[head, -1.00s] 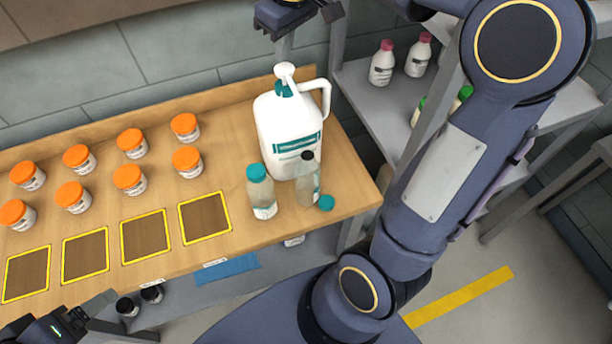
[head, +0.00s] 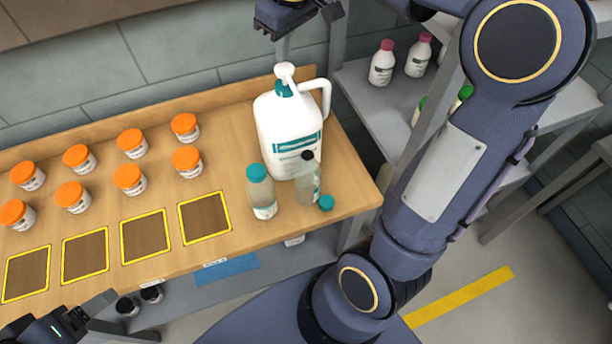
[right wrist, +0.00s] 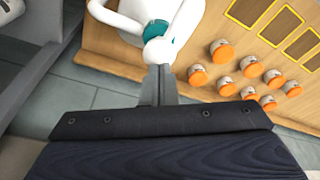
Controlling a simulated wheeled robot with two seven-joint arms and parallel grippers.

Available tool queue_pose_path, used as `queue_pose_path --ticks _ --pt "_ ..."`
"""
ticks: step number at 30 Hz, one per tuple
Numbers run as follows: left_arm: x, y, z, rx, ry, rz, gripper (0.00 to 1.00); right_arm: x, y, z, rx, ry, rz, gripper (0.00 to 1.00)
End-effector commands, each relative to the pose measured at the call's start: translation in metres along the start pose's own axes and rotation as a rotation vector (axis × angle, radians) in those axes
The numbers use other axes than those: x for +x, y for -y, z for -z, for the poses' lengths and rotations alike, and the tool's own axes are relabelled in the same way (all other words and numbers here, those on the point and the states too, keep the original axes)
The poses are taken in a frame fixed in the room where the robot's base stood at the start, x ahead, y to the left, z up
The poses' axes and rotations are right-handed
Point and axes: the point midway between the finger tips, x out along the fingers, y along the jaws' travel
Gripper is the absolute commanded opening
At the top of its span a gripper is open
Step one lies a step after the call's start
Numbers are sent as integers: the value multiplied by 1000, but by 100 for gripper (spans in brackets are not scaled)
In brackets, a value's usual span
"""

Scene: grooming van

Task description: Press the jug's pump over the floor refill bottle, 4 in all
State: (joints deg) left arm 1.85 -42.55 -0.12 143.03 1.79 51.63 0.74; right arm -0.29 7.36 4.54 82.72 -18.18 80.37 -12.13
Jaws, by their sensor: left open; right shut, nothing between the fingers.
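The white jug (head: 287,125) with a teal label stands at the right end of the wooden bench. Its white pump head (head: 285,71) is at the top above a teal collar; the pump also shows in the right wrist view (right wrist: 157,50). My right gripper (head: 283,58) is shut and empty, with its fingertips right at the pump head; I cannot tell whether they touch. An uncapped clear bottle (head: 307,184) with a dark neck stands in front of the jug. A teal-capped bottle (head: 261,192) stands to its left. My left gripper (head: 98,314) is open at the lower left, away from the jug.
A loose teal cap (head: 326,203) lies beside the clear bottle. Several orange-lidded jars (head: 129,178) and yellow-framed squares (head: 145,235) fill the bench's left. A grey shelf (head: 365,100) with pink-capped bottles (head: 382,63) stands at the right.

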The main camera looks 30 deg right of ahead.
Motion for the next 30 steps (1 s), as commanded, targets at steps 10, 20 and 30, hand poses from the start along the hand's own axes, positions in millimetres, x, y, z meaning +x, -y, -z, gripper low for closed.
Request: queue_pose_path --ticks 10,20,30 --pt "8 3 -4 0 0 0 80 12 0 -3 0 1 0 0" --pt "14 6 -7 0 0 0 80 24 0 -5 0 1 0 0" --pt "19 8 -9 0 0 0 80 33 0 -7 0 4 1 0"
